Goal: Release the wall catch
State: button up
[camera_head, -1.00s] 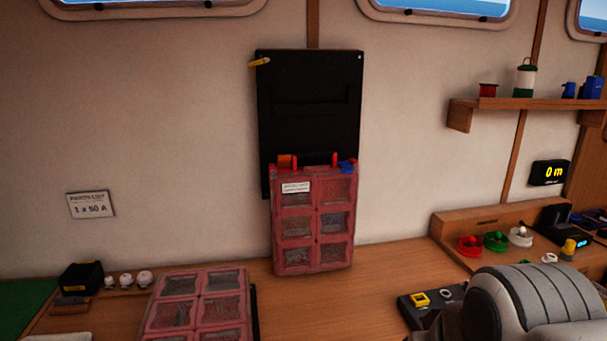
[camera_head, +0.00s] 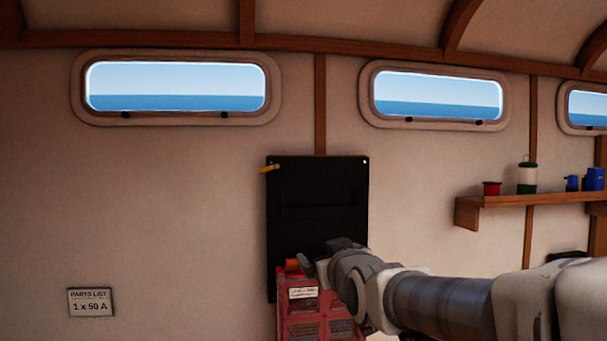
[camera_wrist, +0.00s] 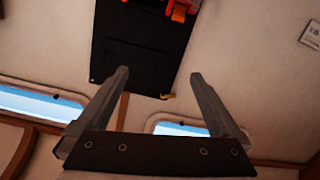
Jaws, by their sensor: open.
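A black panel (camera_head: 318,195) is fixed upright on the wall. A small yellow catch (camera_head: 269,168) sticks out at its top left corner in the head view. In the upside-down wrist view the yellow catch (camera_wrist: 168,96) shows at the panel's lower edge, between the fingers but beyond them. My gripper (camera_wrist: 160,75) is open and empty, its fingers pointing toward the black panel (camera_wrist: 140,45). In the head view my arm covers the panel's lower right part, and the fingers cannot be made out.
A red compartment case (camera_head: 300,325) stands at the panel's foot, with an orange part (camera_head: 292,265) at its top, partly hidden by my arm. A shelf (camera_head: 520,201) with small items is at right. A parts list card (camera_head: 91,302) is at left. Windows (camera_head: 175,88) line the wall above.

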aim_at(268, 169)
jog(key=w+a+r+t+y+p, duration=0.1)
jog(key=w+a+r+p, duration=0.1)
jog(key=w+a+r, duration=0.2)
jog(key=w+a+r+n+t+y+p, duration=0.1)
jog(key=w+a+r, duration=0.4)
jog(key=w, duration=0.6)
jog(key=w+a+r+n+t+y+p, duration=0.1)
jog(key=w+a+r+t+p, duration=0.2)
jog(key=w, duration=0.4)
jog(key=shift+w+a+r+y, duration=0.15)
jog(key=shift+a+r, duration=0.2)
jog(key=shift+r, duration=0.1)
jog(key=shift+w+a+r+y, duration=0.15)
jog(key=shift+a+r, duration=0.15)
jog(key=shift+r, duration=0.15)
jog(key=shift+c, duration=0.2)
jog(key=c, duration=1.3)
jog(key=shift+s+f+m+t+h+b, duration=0.1)
jog(key=shift+m+t+h+b, duration=0.2)
jog(key=shift+m+h+b, duration=0.45)
jog(key=shift+a+r+m+t+h+b, duration=0.1)
jog(key=shift+r+m+t+h+b, duration=0.15)
jog(key=shift+m, duration=0.55)
jog(key=shift+r+m+t+h+b, duration=0.15)
jog(key=shift+m+h, duration=0.15)
jog(key=shift+m, duration=0.45)
